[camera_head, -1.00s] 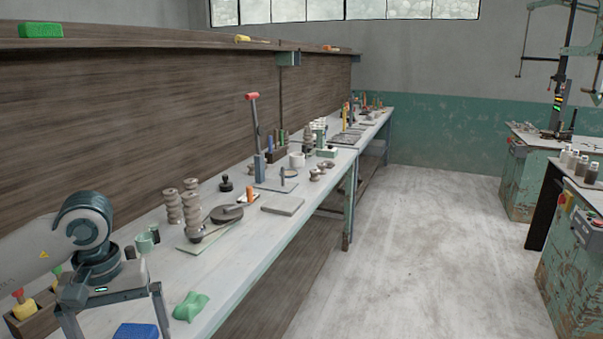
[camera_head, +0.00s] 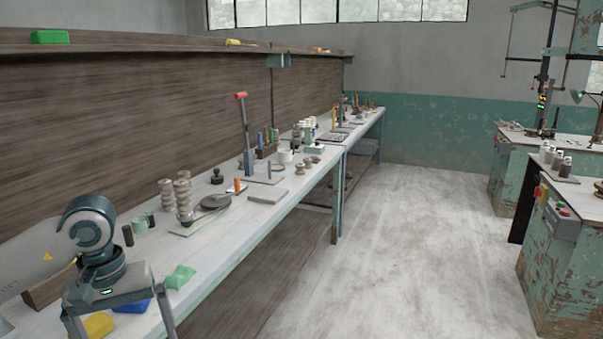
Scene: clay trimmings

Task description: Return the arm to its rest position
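My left arm comes in from the left edge, over the near end of the long workbench (camera_head: 225,241). My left gripper (camera_head: 120,326) points downward with its two fingers spread wide apart. The lower ends of the fingers are cut off or close to the bottom edge. A yellow block (camera_head: 98,325) and a blue block (camera_head: 133,306) show between and behind the fingers, and I see no thing clamped there. A green clay lump (camera_head: 180,277) lies just right of the gripper. My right gripper is not in view.
Stacked clay spools (camera_head: 183,196), a dark disc (camera_head: 215,201) and a red-topped post (camera_head: 244,130) stand farther along the bench. A green block (camera_head: 50,37) sits on the shelf above. Worn green cabinets (camera_head: 560,260) stand at right. The floor between (camera_head: 390,250) is clear.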

